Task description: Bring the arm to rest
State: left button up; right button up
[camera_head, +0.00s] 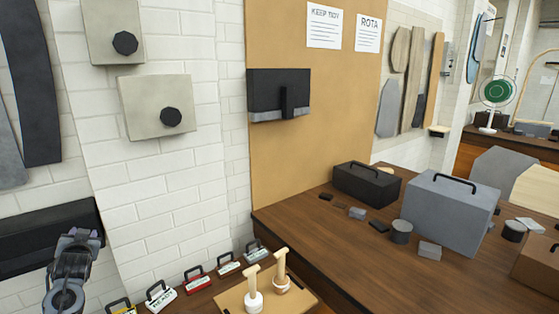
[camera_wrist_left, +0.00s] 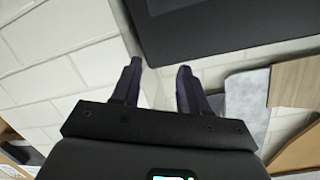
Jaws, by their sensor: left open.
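My left gripper (camera_head: 84,238) is at the lower left of the head view, in front of a black wall-mounted box (camera_head: 35,245). In the left wrist view its two dark fingers (camera_wrist_left: 158,68) stand apart with nothing between them. A dark panel (camera_wrist_left: 225,28) fills the top of that view beyond the fingertips; I cannot tell if it is the same black box. My right gripper is in neither view.
White brick wall (camera_head: 180,210) lies behind the arm. A bench below holds several labelled handled items (camera_head: 160,295) and a wooden board (camera_head: 235,300) with two pegged pieces. A dark worktop (camera_head: 330,245) at right carries a grey toolbox (camera_head: 450,212) and a black toolbox (camera_head: 367,185).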

pick_arm(q)
jog(key=s+d+f+g+h, duration=0.3)
jog(key=s+d+f+g, duration=0.3)
jog(key=f, duration=0.5)
jog(key=s+d+f+g+h, duration=0.25)
jog(key=s+d+f, duration=0.25)
jog(key=d+f, duration=0.4)
jog(key=s+d+f+m+h, duration=0.1)
jog(key=s+d+f+m, duration=0.1)
jog(key=s+d+f, duration=0.5)
jog(key=s+d+f+m+h, duration=0.1)
jog(key=s+d+f+m, duration=0.1)
jog(key=s+d+f, duration=0.55)
jog(key=s+d+r+h, duration=0.1)
jog(key=s+d+r, duration=0.2)
jog(key=s+d, duration=0.5)
jog(key=s+d+r+h, duration=0.2)
jog(key=s+d+r, duration=0.1)
jog(key=s, duration=0.8)
notch_tip(320, 180, up, 30)
jog(key=s+p, duration=0.1)
jog(key=p, duration=2.9)
jog(key=shift+d+r, duration=0.2)
jog(key=shift+d, duration=0.05)
